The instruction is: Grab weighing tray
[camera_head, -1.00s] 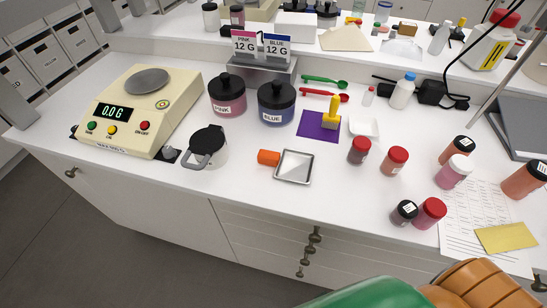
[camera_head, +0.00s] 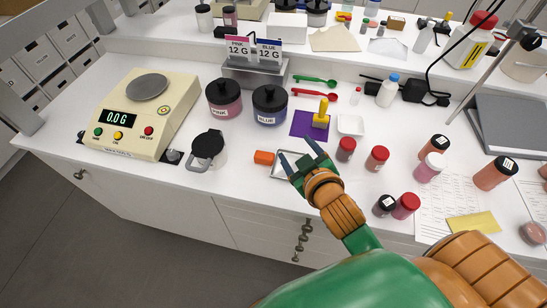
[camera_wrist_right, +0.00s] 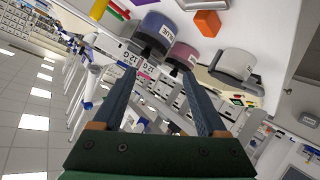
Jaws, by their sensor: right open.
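The tray itself is not clear in that view. My left gripper is not in view.
Pink jar (camera_head: 223,99) and blue jar (camera_head: 271,108) stand behind the tray. A white cup (camera_head: 208,151) and scale (camera_head: 143,115) are at left. A purple mat (camera_head: 310,124) and several small jars, including a red-capped one (camera_head: 345,148), are at right. Bare bench lies in front.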

